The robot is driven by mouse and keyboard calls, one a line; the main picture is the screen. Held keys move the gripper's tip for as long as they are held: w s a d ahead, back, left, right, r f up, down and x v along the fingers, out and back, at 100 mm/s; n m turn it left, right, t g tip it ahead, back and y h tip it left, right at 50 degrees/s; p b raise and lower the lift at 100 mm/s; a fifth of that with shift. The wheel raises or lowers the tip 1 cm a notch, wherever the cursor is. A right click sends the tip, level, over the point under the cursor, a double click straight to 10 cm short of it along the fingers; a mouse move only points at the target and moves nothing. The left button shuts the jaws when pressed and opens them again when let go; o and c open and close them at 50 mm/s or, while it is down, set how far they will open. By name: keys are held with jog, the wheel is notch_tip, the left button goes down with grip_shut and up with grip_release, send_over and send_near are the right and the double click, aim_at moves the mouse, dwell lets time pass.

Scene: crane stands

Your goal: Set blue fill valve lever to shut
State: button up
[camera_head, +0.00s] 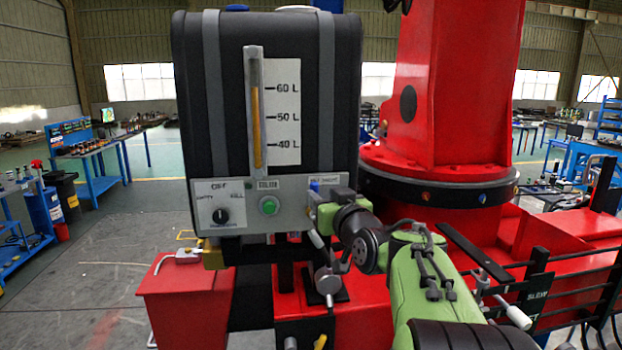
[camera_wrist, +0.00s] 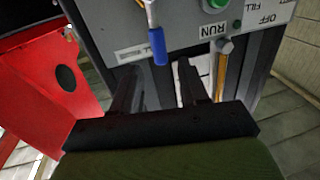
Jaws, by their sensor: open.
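The blue fill valve lever (camera_wrist: 157,45) shows in the wrist view at the top middle, a blue grip on a thin metal stem beside the grey panel. In the wrist view the blue grip lies between the finger lines, just beyond the tips. I cannot tell whether anything touches. In the head view my green wrist covers the fingertips.
The black tank (camera_head: 185,90) carries a litre gauge (camera_head: 257,120). Its control panel has a rotary knob (camera_head: 221,215) and a green button (camera_head: 268,205). A brass-coloured part (camera_wrist: 222,65) stands near the right finger. A red crane column (camera_head: 450,80) and rails (camera_head: 575,258) stand right.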

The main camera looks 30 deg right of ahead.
aim_at(316, 189)
jog(key=p+x, duration=0.2)
jog(key=x, duration=0.4)
jog(key=shift+w+d+r, duration=0.1)
jog(key=shift+w, duration=0.3)
jog(key=shift+s, duration=0.1)
grip_shut()
